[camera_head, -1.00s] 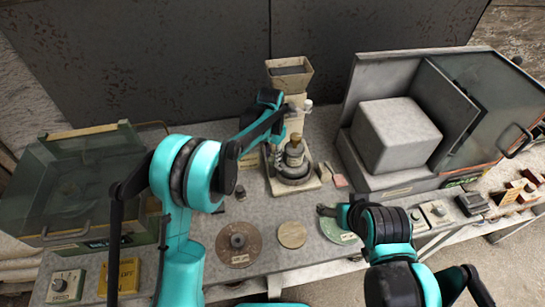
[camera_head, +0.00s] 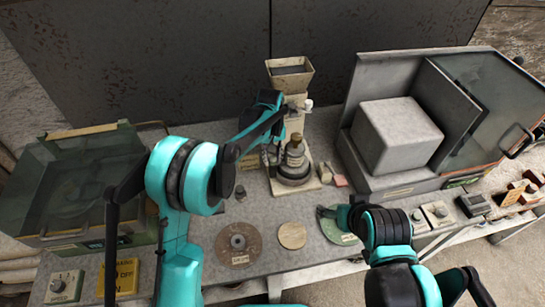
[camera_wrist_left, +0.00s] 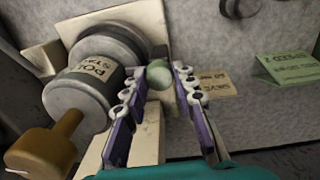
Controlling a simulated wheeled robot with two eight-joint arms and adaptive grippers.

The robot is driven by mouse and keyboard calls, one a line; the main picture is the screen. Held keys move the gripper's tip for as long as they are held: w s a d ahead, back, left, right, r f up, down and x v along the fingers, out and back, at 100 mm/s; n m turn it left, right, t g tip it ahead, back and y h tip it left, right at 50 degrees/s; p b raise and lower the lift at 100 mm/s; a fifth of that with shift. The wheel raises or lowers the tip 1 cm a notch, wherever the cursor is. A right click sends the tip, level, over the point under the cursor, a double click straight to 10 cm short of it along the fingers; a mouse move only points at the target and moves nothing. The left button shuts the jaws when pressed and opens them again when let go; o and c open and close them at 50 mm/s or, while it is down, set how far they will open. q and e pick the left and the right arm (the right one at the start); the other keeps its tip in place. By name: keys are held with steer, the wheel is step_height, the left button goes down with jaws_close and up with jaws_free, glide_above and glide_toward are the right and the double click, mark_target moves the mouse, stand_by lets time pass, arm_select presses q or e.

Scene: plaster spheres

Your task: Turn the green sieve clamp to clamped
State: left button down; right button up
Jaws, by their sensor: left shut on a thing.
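The green sieve clamp shows in the left wrist view as a small pale green round knob (camera_wrist_left: 158,77). It sits between the fingertips of my left gripper (camera_wrist_left: 166,72), which is shut on it, beside a grey pot-like body with a printed label (camera_wrist_left: 90,80). In the head view my left gripper (camera_head: 271,152) is at the left side of the machine (camera_head: 295,152), and the clamp is too small and covered to make out. My right gripper (camera_head: 332,212) is low over a green disc (camera_head: 345,236); its fingers are hard to see.
A grey box-like enclosure with a raised clear lid (camera_head: 400,135) stands at the right. A green clear-lidded case (camera_head: 75,190) stands at the left. A brown disc (camera_head: 238,242) and a tan disc (camera_head: 292,235) lie in front. A tan label (camera_wrist_left: 213,84) is by the clamp.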

mark_target(272, 159)
arm_select(q)
steer(key=shift+n, duration=0.6)
steer(key=c, duration=1.2)
jaws_free()
steer(key=shift+r, duration=0.1)
step_height(272, 159, up, 12)
steer(key=shift+a, duration=0.15)
steer(key=shift+s, duration=0.1)
steer(key=shift+a, duration=0.1)
